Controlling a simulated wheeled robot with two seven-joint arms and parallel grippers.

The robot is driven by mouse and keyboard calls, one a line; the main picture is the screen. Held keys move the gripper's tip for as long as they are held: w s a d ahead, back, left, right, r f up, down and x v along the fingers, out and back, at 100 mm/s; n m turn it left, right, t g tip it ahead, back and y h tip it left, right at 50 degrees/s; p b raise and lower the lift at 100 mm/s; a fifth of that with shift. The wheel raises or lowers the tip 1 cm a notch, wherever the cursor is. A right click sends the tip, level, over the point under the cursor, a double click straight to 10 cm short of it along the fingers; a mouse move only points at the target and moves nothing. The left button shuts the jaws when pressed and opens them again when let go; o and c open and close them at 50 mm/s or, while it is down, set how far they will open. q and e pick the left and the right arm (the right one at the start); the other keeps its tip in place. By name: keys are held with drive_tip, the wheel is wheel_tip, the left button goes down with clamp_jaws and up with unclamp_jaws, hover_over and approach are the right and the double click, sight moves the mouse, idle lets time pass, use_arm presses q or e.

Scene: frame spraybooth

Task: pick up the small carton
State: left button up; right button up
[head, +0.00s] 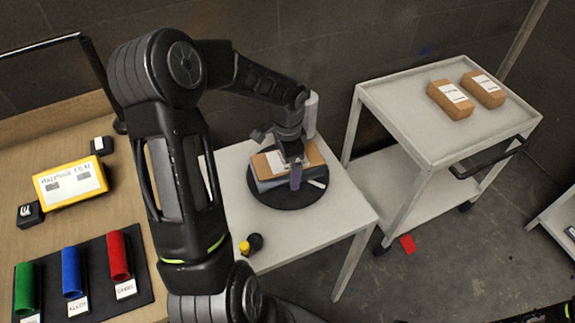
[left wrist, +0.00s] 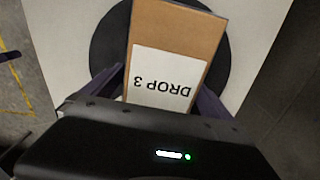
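A small brown carton (head: 313,155) with a white label lies above the round black turntable (head: 276,199) on the white side table, seemingly on a grey-blue layer. In the left wrist view the carton (left wrist: 178,30) shows its label, "DROP 3", upside down. My left gripper (head: 292,172) reaches down over the carton. Its purple fingers (left wrist: 162,82) stand at opposite sides of it, close to its edges. Whether they press on the carton or leave a small gap cannot be told. My right gripper is not in view.
Two similar cartons (head: 451,99) (head: 484,88) lie on the white cart (head: 400,100) at right. A yellow-and-black knob (head: 248,245) is near the table's front edge. The wooden bench at left holds a yellow box (head: 70,184) and green, blue (head: 71,272) and red tubes.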

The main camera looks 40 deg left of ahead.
use_arm(q)
drive_tip(key=c, duration=1.9)
drive_tip(key=shift+r, duration=0.15)
wheel_tip(320, 180, up, 10)
drive_tip(key=shift+f+b, duration=0.1)
drive_tip(key=shift+b, duration=0.45)
